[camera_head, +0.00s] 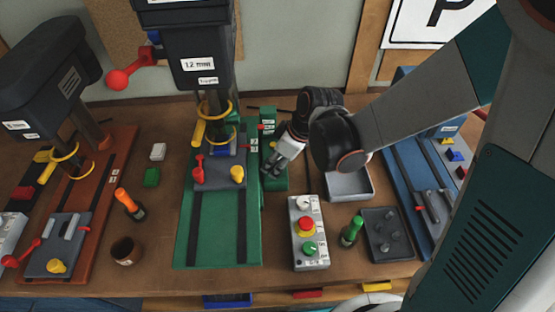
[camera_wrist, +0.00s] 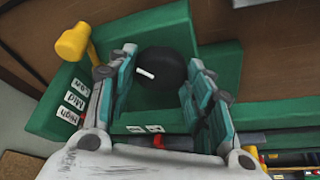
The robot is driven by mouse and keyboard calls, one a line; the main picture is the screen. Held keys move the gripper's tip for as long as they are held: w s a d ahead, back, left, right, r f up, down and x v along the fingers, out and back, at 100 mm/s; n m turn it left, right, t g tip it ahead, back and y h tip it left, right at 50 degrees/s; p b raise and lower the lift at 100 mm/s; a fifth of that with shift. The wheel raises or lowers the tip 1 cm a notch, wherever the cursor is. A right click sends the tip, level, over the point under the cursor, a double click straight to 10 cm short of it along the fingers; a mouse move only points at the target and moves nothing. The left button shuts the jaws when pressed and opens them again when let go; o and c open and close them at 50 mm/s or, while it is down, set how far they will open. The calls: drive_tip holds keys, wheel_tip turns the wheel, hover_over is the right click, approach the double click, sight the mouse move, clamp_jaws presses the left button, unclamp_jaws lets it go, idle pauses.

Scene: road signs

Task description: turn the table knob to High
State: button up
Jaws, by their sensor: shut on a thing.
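The table knob (camera_wrist: 166,66) is a round black knob with a short white mark, on a green housing (camera_wrist: 50,112). The mark lies on the side facing the labels and points left in the wrist view. I cannot tell exactly which label it lines up with. The labels Low (camera_wrist: 80,86), Mid (camera_wrist: 75,100) and High (camera_wrist: 67,115) stand in a slanted row to the left. My gripper (camera_wrist: 161,78) has its fingers on either side of the knob, shut on it. In the head view my gripper (camera_head: 271,171) reaches the small green machine part and hides the knob.
A yellow-headed lever (camera_wrist: 73,42) stands close to my left finger in the wrist view. The drill press (camera_head: 190,65) and its green base (camera_head: 220,240) stand left of my gripper. A control box (camera_head: 308,235) with buttons and a grey tray (camera_head: 350,185) are nearby.

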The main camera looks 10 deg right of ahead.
idle(0.3)
drive_tip(key=o, duration=1)
drive_tip(key=shift+o, duration=0.2)
drive_tip(key=v, duration=1.2)
